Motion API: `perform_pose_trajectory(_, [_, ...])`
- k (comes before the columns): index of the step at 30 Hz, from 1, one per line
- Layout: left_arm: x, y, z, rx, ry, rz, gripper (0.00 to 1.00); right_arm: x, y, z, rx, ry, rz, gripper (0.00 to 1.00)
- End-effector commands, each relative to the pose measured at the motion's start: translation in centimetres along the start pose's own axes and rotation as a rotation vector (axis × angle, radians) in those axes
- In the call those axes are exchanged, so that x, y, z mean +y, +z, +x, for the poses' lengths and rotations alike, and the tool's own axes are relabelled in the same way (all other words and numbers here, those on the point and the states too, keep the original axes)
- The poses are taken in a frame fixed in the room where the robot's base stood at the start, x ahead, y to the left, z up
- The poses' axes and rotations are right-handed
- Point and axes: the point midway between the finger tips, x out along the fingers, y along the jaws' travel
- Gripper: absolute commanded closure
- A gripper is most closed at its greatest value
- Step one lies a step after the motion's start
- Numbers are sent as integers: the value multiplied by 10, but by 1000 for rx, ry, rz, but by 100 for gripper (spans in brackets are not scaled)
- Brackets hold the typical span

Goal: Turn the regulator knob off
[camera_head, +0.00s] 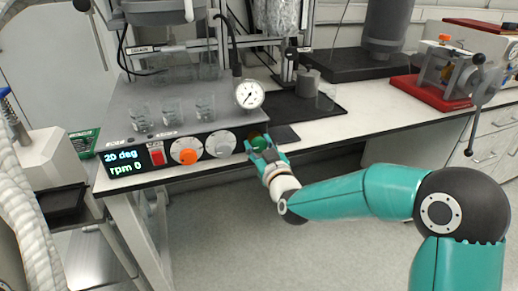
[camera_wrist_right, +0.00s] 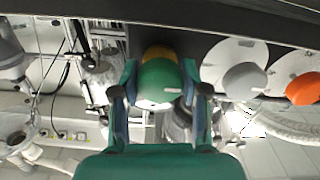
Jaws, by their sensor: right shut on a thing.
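The regulator knob (camera_head: 258,142) is a round green knob on the dark front panel of the reactor unit, right of the grey dial. In the right wrist view the green knob (camera_wrist_right: 160,78) has a brass-coloured base behind it. My right gripper (camera_head: 264,151) reaches up to it from the lower right, and its fingers lie on both sides of the knob, shut on it. Those fingers also show in the right wrist view, left and right of the knob. A round pressure gauge (camera_head: 249,95) stands above the panel. My left gripper is not in view.
The panel (camera_head: 200,158) also carries an orange dial (camera_head: 186,151), a grey dial (camera_head: 220,144), a red switch (camera_head: 157,154) and a display reading 20 deg, rpm 0. Several glass beakers stand above it. A red-based device (camera_head: 440,91) stands far right. The floor below is clear.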

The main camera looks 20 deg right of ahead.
Motion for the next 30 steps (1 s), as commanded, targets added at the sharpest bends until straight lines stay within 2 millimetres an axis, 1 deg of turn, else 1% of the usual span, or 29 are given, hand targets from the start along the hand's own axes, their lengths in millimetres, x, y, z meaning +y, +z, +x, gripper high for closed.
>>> perform_pose_trajectory(1, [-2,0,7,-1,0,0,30,-1,2,0,3,0,-13,90])
perform_pose_trajectory(9, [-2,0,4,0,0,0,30,0,0,0,0,-1,-20,90])
perform_pose_trajectory(10, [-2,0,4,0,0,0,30,0,0,0,0,-1,-21,51])
perform_pose_trajectory(12, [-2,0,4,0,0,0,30,0,0,0,0,-1,-20,39])
perform_pose_trajectory(14, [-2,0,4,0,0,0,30,0,0,0,0,0,-20,30])
perform_pose_trajectory(25, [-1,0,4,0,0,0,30,0,0,-2,1,0,-19,30])
perform_pose_trajectory(28, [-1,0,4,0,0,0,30,0,0,-10,0,0,-19,30])
perform_pose_trajectory(30, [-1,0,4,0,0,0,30,0,0,-19,0,0,-19,30])
